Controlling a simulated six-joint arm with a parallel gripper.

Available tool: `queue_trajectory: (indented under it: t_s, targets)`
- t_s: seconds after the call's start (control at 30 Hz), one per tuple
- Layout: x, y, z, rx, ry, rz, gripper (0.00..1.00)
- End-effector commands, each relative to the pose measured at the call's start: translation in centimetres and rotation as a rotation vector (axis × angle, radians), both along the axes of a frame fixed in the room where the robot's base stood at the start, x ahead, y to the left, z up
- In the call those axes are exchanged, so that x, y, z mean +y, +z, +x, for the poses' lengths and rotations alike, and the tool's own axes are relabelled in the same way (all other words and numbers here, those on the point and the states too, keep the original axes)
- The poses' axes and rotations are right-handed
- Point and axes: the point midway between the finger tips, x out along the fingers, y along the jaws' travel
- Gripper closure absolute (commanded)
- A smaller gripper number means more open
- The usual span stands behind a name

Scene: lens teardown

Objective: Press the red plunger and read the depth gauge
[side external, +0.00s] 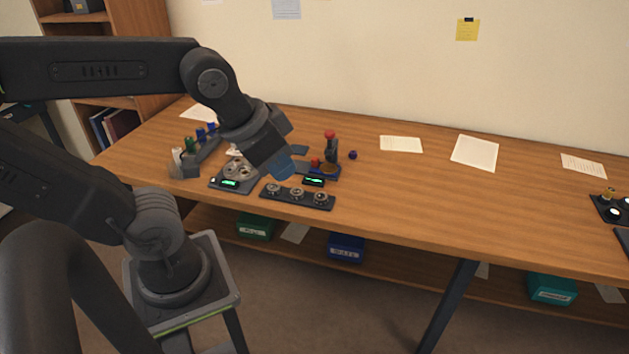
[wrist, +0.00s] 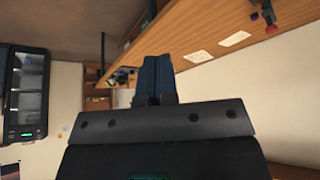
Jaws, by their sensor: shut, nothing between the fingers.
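I cannot tell for sure which red part is the plunger. A dark display with green digits (side external: 313,181) lies just in front and may be the gauge; its digits are too small to read. My gripper (side external: 283,169) is left of the blue base, apart from the red post. In the wrist view its blue fingers (wrist: 155,78) are together and empty.
A panel with several round knobs (side external: 297,196) lies at the bench's front edge. A grey device with a green display (side external: 229,183) is left of it. A small blue piece (side external: 353,155) and papers (side external: 474,153) lie rightward. The bench's right middle is mostly clear.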

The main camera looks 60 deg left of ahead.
Motion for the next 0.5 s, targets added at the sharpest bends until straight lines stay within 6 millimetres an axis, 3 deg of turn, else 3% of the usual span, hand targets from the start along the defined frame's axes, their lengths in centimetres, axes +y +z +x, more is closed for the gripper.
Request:
queue_trajectory:
  t_s: [0.33, 0.5]
  targets:
    - [0.0, 0.1, 0.1, 0.001, 0.001, 0.0, 1.0]
    - [0.6, 1.1, 1.6, 0.025, 0.022, 0.002, 1.0]
